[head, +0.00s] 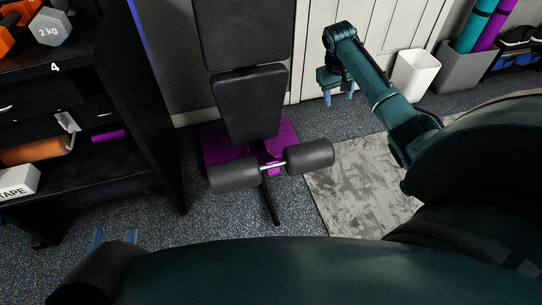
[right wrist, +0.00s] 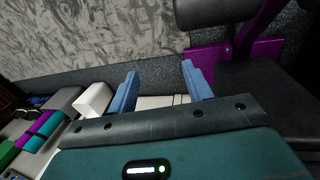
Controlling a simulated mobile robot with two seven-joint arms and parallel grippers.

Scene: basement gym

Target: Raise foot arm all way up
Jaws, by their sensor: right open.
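The foot arm of the black weight bench is in the head view, with two dark foam rollers, a left one (head: 234,176) and a right one (head: 310,155), on a thin bar (head: 271,203) that slopes down to the floor. The bench pad (head: 250,103) and purple base (head: 222,147) are behind it. My right gripper (head: 339,97) is open and empty, to the right of and beyond the rollers. In the right wrist view, my right gripper (right wrist: 162,85) has parted fingers, with a dark roller (right wrist: 210,12) above. My left gripper (head: 114,238) shows two parted fingertips at lower left, away from the bench.
A black shelf (head: 165,150) with weights stands at the left. A light patterned mat (head: 350,185) lies right of the bench. A white bin (head: 414,73) and a grey box with rolled mats (head: 466,68) stand by the wall. Speckled floor is clear before the bench.

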